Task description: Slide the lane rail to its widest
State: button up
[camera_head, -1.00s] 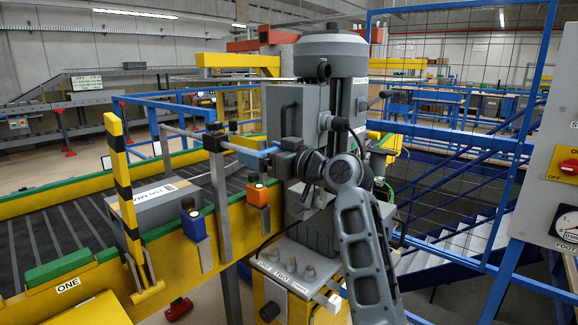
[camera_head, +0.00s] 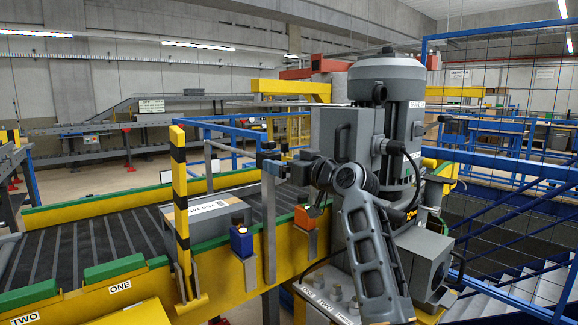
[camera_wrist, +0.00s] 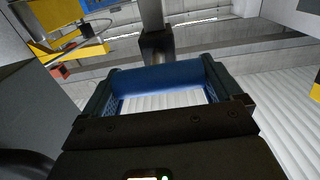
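The lane rail's thin grey bar (camera_head: 222,148) runs across the belt at the upper ends of grey posts. The nearer post (camera_head: 268,225) stands at the conveyor's yellow side. My gripper (camera_head: 278,168) is beside the top of this post. In the wrist view my gripper (camera_wrist: 160,95) has its two dark fingers wide apart. A blue bar (camera_wrist: 160,76) spans the gap between their far ends. I cannot tell whether the fingers press on it. A grey post (camera_wrist: 153,20) with a dark clamp is just beyond, centred between the fingers. The rail's guiding edge is mostly hidden.
A grey carton (camera_head: 207,218) lies on the dark belt (camera_head: 80,245). A yellow-black striped post (camera_head: 181,205), a blue button box (camera_head: 241,241) and an orange one (camera_head: 306,228) line the near side. The grey motor column (camera_head: 388,120) and blue mesh fence (camera_head: 500,100) limit room rightward.

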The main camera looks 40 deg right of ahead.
jog(key=shift+o, duration=0.6)
jog(key=shift+s, duration=0.1)
jog(key=shift+s+d+f, duration=0.1)
jog(key=shift+s, duration=0.25)
jog(key=s, duration=0.7)
jog(key=shift+b, duration=0.4)
jog(key=shift+w, duration=0.1)
